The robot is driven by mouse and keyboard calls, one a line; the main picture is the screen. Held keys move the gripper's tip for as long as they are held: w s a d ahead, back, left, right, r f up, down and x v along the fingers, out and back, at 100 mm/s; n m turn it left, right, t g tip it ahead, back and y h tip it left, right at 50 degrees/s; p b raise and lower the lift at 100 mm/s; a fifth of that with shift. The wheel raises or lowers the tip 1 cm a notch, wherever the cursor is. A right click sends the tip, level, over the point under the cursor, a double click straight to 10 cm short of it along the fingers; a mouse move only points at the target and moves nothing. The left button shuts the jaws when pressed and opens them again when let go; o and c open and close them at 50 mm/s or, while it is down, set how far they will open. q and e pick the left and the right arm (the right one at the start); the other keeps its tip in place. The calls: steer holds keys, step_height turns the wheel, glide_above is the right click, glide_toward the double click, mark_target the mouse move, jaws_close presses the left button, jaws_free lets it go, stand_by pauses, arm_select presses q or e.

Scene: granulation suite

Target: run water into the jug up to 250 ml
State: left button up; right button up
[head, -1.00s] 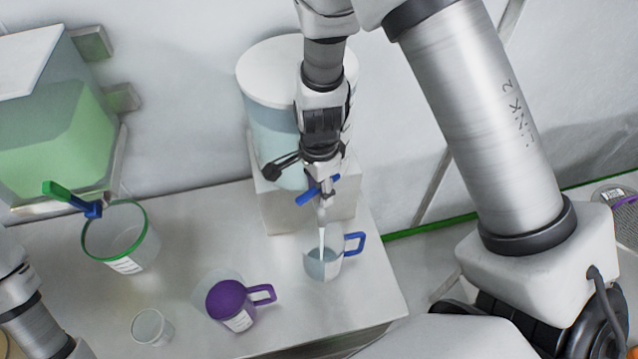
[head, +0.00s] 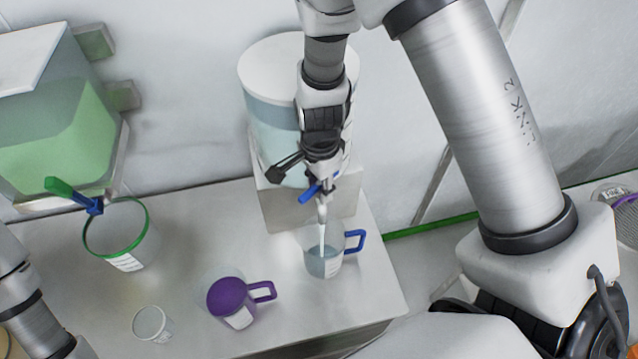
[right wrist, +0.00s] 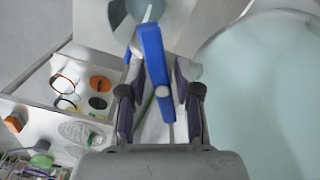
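The clear jug with a blue handle (head: 325,264) stands upright on the bench under the tap of the pale-blue water tank (head: 270,120). A stream of water (head: 322,232) runs into it, and water fills its lower part. I cannot read its marks. My right gripper (head: 312,177) is at the tap's blue lever (head: 311,193). In the right wrist view its fingers (right wrist: 160,95) stand apart, one on each side of the blue lever (right wrist: 154,58); whether either touches it is unclear. My left gripper is outside the view; only its arm shows at the lower left.
A green-liquid tank (head: 50,140) with a green-and-blue tap stands at left above a green-rimmed container (head: 118,262). A purple-lidded jug (head: 228,297) and a small clear cup (head: 152,325) stand near the bench front. Bare bench (head: 200,225) lies between them and the wall.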

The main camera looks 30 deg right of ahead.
steer(key=shift+w, duration=0.15)
step_height(320, 180, up, 12)
stand_by(0.5)
stand_by(1.9)
